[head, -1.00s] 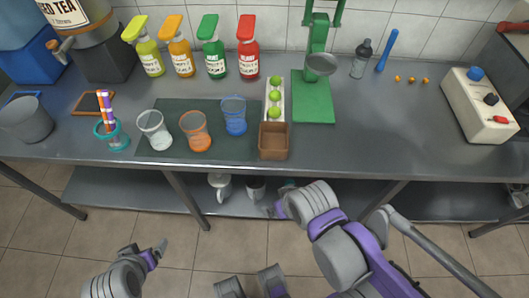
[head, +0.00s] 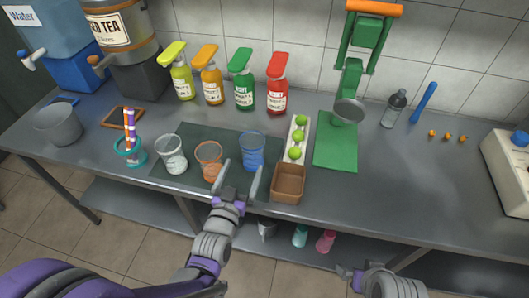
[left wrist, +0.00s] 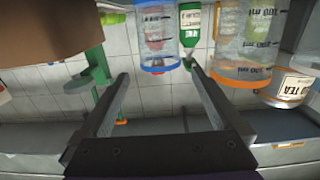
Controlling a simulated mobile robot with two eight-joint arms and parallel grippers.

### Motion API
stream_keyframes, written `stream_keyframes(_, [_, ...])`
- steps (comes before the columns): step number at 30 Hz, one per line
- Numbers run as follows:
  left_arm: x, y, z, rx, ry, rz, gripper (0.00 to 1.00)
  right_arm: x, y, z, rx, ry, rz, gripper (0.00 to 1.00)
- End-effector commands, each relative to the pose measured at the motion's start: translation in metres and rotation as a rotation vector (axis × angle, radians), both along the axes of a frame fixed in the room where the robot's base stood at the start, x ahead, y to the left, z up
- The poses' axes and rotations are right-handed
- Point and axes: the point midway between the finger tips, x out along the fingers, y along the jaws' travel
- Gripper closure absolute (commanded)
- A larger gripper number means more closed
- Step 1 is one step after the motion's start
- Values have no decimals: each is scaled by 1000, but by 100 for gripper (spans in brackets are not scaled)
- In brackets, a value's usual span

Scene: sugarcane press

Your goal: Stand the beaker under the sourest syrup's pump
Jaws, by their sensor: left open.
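Three beakers stand on a dark mat: a clear one (head: 171,154), an orange one (head: 208,161) and a blue one (head: 251,151). Behind them stand pump bottles: yellow-green (head: 179,80), orange (head: 210,85), green (head: 243,88) and red (head: 277,93). Their small labels are not readable. My left gripper (head: 240,178) is open and empty at the counter's front, just before the blue beaker. In the left wrist view, the blue-rimmed beaker (left wrist: 158,40) is beyond the open fingers and the orange-rimmed one (left wrist: 245,48) is to the right. My right gripper (head: 352,279) is low, before the counter.
A brown box (head: 288,184) stands right of the blue beaker, before a tray of green fruit (head: 297,139). The green press (head: 349,100) is behind right. A teal cup with striped sticks (head: 130,150) and a grey bucket (head: 59,124) are left.

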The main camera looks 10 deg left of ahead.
Motion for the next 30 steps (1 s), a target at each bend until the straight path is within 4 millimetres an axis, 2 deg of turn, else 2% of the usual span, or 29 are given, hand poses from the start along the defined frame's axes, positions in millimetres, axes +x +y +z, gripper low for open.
stream_keyframes(5, [6, 0, 4, -1, -42, 4, 0, 0, 0, 0, 0, 0, 0, 0])
stream_keyframes(13, [45, -2, 4, -2, -40, 4, 0, 0, 0, 3, 0, -1, 0, 0])
stream_keyframes(20, [64, -3, 5, -2, -39, 4, 0, 0, 0, 4, 0, -1, 0, 0])
stream_keyframes(27, [99, -6, 6, 0, -39, 4, 0, 1, 0, 9, 0, -3, 0, 0])
stream_keyframes(30, [108, -6, 6, -1, -39, 4, 0, 1, 0, 9, 0, -3, 0, 0])
